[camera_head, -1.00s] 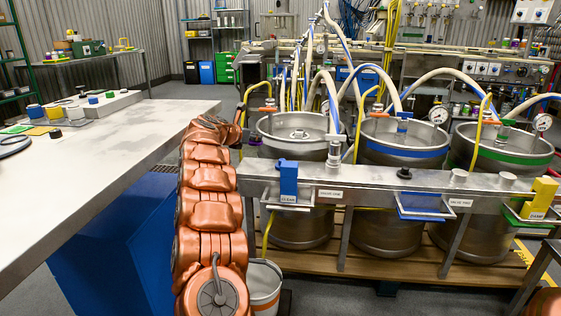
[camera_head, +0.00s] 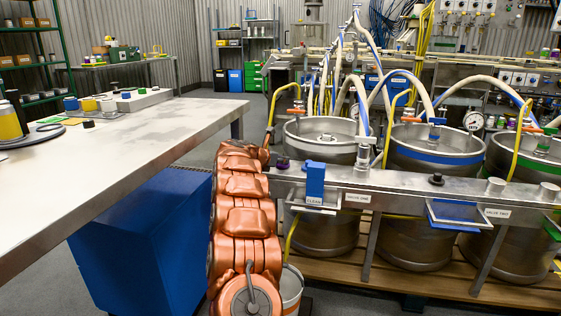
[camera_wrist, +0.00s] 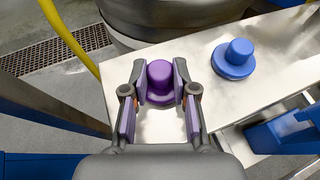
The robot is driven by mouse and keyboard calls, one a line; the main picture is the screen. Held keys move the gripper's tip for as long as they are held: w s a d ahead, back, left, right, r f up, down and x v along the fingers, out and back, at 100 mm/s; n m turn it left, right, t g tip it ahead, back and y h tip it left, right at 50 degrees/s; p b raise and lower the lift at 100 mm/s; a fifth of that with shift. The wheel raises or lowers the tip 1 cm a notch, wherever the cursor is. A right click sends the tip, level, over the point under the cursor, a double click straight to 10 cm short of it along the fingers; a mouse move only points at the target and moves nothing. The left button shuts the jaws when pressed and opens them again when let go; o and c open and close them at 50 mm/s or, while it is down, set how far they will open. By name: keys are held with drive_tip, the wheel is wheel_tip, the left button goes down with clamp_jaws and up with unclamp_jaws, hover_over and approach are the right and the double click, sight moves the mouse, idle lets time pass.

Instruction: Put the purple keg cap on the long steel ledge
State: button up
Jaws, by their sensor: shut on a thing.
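The purple keg cap (camera_wrist: 160,73) is between the two fingers of my gripper (camera_wrist: 159,88) in the wrist view, and the gripper is shut on it. The cap is upright, over the left end of the long steel ledge (camera_wrist: 205,55). I cannot tell whether its brim touches the steel. In the head view the cap (camera_head: 283,162) shows as a small purple spot beside my arm, at the left end of the ledge (camera_head: 395,194). My gripper is mostly hidden there behind the arm.
A blue cap (camera_wrist: 234,58) stands on the ledge right of the purple one. A blue block (camera_head: 315,180) labelled CLEAN is on the ledge's front side. Kegs with hoses (camera_head: 425,150) stand behind it. A black cap (camera_head: 437,179) sits farther right. A worktable (camera_head: 130,145) is on the left.

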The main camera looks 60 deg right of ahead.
drive_tip(key=shift+f, duration=0.15)
drive_tip(key=o, duration=0.9)
drive_tip(key=shift+a+r, duration=0.15)
drive_tip(key=shift+r, duration=0.05)
drive_tip(key=p+v, duration=0.1)
drive_tip(key=v, duration=1)
drive_tip(key=shift+a+r+p, duration=0.2)
drive_tip(key=shift+a+p, duration=0.1)
drive_tip(key=shift+p, duration=0.05)
drive_tip(key=shift+a, duration=0.1)
